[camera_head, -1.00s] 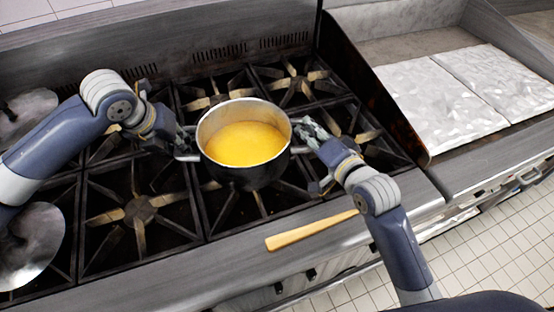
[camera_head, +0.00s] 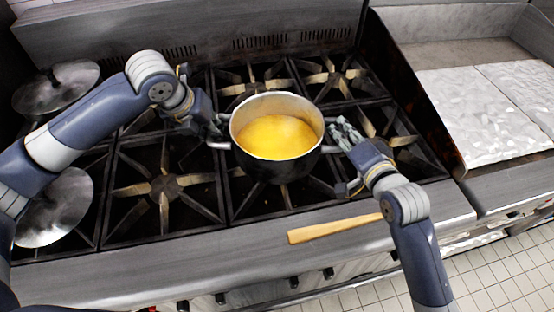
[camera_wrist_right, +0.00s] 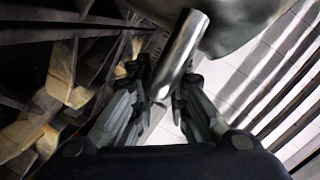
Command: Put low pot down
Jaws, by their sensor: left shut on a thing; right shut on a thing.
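The low pot (camera_head: 277,168) is dark outside with a bright metal rim and holds yellow contents. In the head view it is over the stove's burner grates, upright; I cannot tell whether its base touches them. My left gripper (camera_head: 218,130) is shut on the pot's left handle. My right gripper (camera_head: 340,138) is shut on the right handle. In the right wrist view the metal handle (camera_wrist_right: 182,50) lies between the fingers of my right gripper (camera_wrist_right: 165,100), with part of the pot (camera_wrist_right: 235,25) above.
Several burner grates (camera_head: 165,187) surround the pot. A wooden utensil handle (camera_head: 335,228) lies at the stove's front edge. Two round metal lids (camera_head: 55,208) (camera_head: 57,86) are at the left. A raised side panel (camera_head: 400,95) separates the stove from white slabs (camera_head: 470,115) at the right.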

